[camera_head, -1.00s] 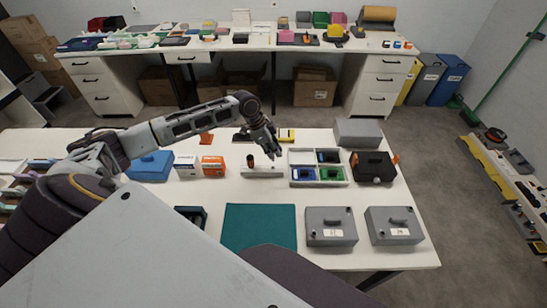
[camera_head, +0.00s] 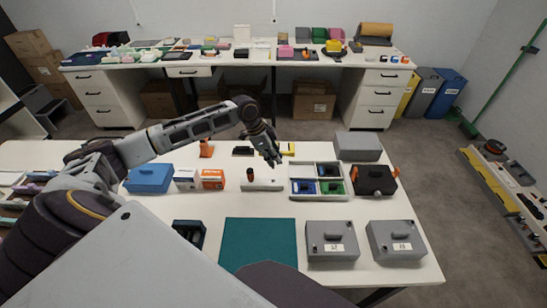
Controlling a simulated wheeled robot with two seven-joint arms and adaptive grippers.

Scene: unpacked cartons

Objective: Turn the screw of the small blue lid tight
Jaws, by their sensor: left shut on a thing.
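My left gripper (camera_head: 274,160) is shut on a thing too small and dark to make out. It points down and right, above the table by the back left corner of a white divided tray (camera_head: 318,197). A small blue piece (camera_head: 303,187) lies in the tray's front left compartment; I cannot tell whether it is the small blue lid, and no screw on it can be made out. A larger blue box (camera_head: 149,178) with a handle stands at the left. My right gripper is not in view.
A white block with a dark red peg (camera_head: 250,173) stands left of the tray. A black case (camera_head: 373,180) with orange latches is right of it. Grey boxes (camera_head: 331,240) and a green mat (camera_head: 258,244) lie in front. Small white and orange cartons (camera_head: 212,179) stand left.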

